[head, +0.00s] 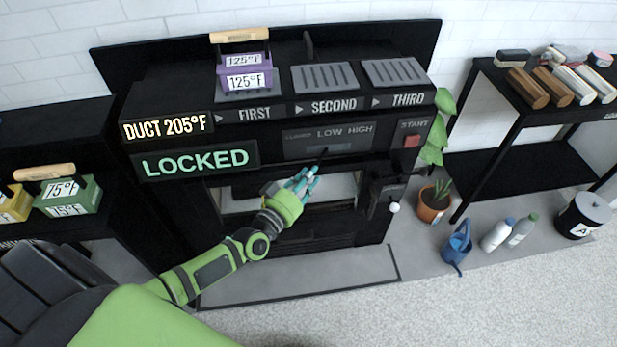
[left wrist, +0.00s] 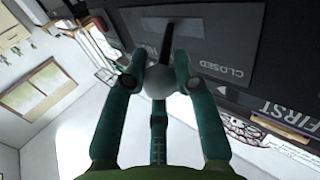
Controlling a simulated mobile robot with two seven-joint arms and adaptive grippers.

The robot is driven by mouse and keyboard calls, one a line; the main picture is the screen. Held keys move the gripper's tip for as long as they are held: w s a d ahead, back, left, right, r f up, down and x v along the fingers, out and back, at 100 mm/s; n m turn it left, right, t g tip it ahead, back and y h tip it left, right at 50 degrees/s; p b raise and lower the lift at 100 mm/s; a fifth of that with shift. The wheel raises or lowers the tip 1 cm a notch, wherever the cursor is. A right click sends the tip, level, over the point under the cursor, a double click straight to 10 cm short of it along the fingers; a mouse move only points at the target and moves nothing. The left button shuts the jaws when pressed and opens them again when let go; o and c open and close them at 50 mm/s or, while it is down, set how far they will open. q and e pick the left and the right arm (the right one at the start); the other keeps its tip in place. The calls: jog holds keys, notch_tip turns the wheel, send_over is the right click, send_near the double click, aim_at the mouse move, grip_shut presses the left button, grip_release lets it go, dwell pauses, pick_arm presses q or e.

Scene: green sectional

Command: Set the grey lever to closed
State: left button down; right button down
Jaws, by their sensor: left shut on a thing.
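The grey lever (head: 323,153) stands out from a panel on the black oven front, below the LOW label (head: 327,133). The CLOSED label (head: 297,135) is to its left and HIGH to its right. In the left wrist view, the lever's dark stem (left wrist: 168,42) ends in a round grey knob (left wrist: 158,80), and the CLOSED label (left wrist: 225,70) is off to one side. My left gripper (head: 303,180) is shut on this knob, with teal fingers around it; the fingers also show in the left wrist view (left wrist: 158,78). My right gripper is out of view.
Signs on the oven read DUCT 205°F (head: 165,125) and LOCKED (head: 195,162). A red START button (head: 412,141) is at right. A purple block (head: 245,80) sits above FIRST. A black fixture with a white ball (head: 395,207) projects at lower right, near a potted plant (head: 434,203).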

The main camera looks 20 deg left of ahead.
pick_arm(q)
jog(key=c, duration=0.9)
grip_release()
jog(key=shift+w+a+r, duration=0.15)
jog(key=shift+a+r, duration=0.15)
jog(key=shift+r, duration=0.05)
jog(key=shift+d+f, duration=0.1)
jog(key=shift+f, duration=0.1)
jog(key=s, duration=0.4)
jog(key=s+a, duration=0.1)
jog(key=s, duration=0.3)
jog(key=s+a, duration=0.1)
jog(key=s, duration=0.3)
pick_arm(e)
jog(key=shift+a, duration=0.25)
pick_arm(q)
jog(key=shift+d, duration=0.1)
